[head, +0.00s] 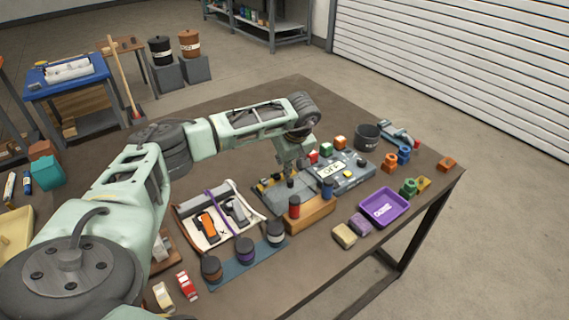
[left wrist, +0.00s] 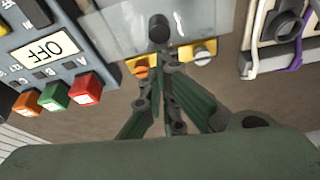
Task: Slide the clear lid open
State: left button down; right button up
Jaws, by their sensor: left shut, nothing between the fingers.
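The clear lid (left wrist: 205,20) shows in the left wrist view as a greyish, see-through panel at the top, with a dark round knob (left wrist: 158,28) near its edge. In the head view the lid lies on a low grey box (head: 268,203) mid-table. My left gripper (left wrist: 163,58) is shut and empty, its fingertips right beside the knob; whether they touch it I cannot tell. In the head view my left gripper (head: 290,172) points down over the box and hides part of it. My right gripper is not in view.
A grey control box (head: 352,183) with an OFF display (head: 331,169) and coloured buttons adjoins the lid's box. A wooden block (head: 311,215) with red and blue cylinders stands in front. A white tool tray (head: 185,215) lies left. A purple tray (head: 384,207) is at right.

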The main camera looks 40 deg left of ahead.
aim_at(292, 180)
pick_arm(q)
jog(key=v, duration=1.2)
jog(key=shift+s+d+f, duration=0.1)
jog(key=shift+f, duration=0.05)
